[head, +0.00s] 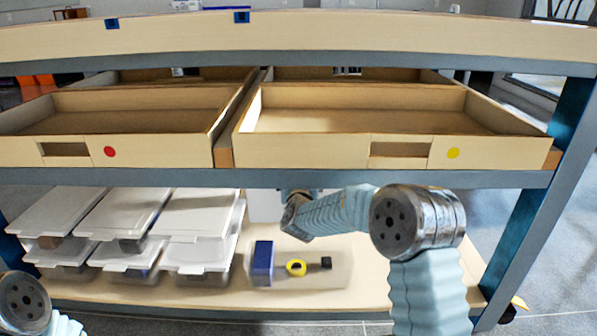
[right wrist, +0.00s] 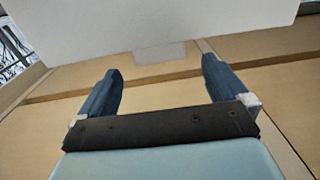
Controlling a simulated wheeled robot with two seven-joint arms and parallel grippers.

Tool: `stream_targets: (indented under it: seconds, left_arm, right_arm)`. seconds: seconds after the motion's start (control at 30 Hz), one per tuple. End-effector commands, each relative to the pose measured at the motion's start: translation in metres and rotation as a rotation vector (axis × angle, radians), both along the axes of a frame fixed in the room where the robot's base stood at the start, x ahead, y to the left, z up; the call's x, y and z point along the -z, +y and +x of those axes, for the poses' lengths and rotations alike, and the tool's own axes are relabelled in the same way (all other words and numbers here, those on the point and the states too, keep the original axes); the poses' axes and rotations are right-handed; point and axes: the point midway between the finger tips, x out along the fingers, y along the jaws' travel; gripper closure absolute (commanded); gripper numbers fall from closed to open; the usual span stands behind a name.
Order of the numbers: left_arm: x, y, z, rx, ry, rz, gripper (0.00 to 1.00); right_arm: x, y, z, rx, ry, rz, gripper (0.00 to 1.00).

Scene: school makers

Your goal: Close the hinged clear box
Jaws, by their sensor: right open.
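The hinged clear box (head: 339,282) sits on the lower shelf, right of the stacked boxes. Inside it are a blue block (head: 262,263), a yellow ring-shaped item (head: 296,267) and a small black item (head: 326,263). My left gripper is out of view.
Several closed boxes with white lids (head: 120,210) are stacked at the left of the lower shelf (head: 360,290). Two wooden drawers, with a red dot (head: 110,152) and a yellow dot (head: 453,153), sit above. A blue-grey post (head: 520,235) stands at the right.

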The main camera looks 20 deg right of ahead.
Motion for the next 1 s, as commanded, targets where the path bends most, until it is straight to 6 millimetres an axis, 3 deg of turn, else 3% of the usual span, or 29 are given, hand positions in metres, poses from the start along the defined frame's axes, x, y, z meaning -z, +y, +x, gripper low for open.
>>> stream_targets:
  seconds: [0.2, 0.57, 1.0]
  left_arm:
    - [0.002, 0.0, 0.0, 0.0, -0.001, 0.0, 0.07]
    - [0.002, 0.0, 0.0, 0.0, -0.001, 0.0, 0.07]
    - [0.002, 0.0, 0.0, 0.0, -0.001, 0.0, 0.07]
  right_arm:
    - [0.0, -0.007, 0.029, 0.0, 0.0, 0.001, 0.0]
    - [0.0, -0.009, 0.034, -0.001, 0.001, 0.0, 0.0]
    - [0.0, -0.009, 0.034, -0.001, 0.0, 0.0, 0.66]
